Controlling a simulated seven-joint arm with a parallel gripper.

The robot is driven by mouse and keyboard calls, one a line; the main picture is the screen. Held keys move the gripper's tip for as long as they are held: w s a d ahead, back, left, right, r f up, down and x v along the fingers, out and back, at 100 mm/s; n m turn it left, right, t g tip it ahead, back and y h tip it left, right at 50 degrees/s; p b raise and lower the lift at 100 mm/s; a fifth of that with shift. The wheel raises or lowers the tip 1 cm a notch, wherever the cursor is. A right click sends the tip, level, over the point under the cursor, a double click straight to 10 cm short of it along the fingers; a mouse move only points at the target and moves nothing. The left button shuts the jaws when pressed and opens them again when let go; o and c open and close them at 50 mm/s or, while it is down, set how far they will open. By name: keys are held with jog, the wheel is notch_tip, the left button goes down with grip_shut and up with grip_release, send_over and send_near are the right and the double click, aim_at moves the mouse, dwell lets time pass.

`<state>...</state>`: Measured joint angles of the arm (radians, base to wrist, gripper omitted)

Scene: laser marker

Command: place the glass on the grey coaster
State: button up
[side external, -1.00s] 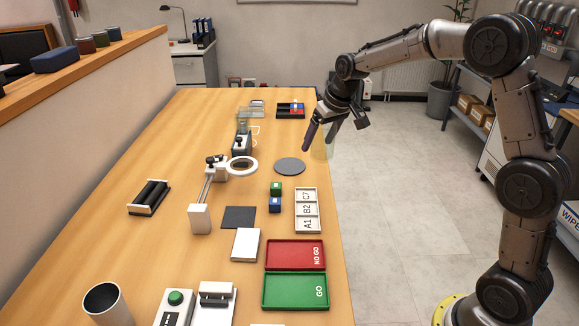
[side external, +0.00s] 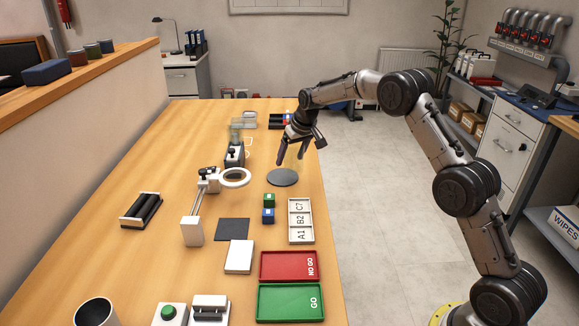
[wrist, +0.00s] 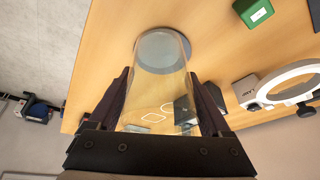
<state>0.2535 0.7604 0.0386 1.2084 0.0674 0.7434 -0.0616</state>
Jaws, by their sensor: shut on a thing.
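My gripper (side external: 292,162) is shut on the clear glass, which shows between the fingers in the wrist view (wrist: 158,88). In the side view the glass (side external: 291,160) is faint and partly hidden by the fingers. The grey coaster (side external: 283,178) is a round disc lying flat on the table. The glass is over the coaster in the side view. In the wrist view the coaster (wrist: 184,44) shows behind the far end of the glass, its rim standing out to the right. I cannot tell whether the glass touches it.
A ring magnifier on a stand (side external: 235,178) is left of the coaster. Red (side external: 289,265) and green (side external: 291,301) trays lie at the front.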

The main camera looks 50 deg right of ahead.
aim_at(289, 166)
jog(key=shift+w+f, duration=0.3)
jog(key=shift+w+d+f, duration=0.1)
jog(key=shift+w+f, duration=0.05)
jog(key=shift+f, duration=1.55)
jog(key=shift+f, duration=0.15)
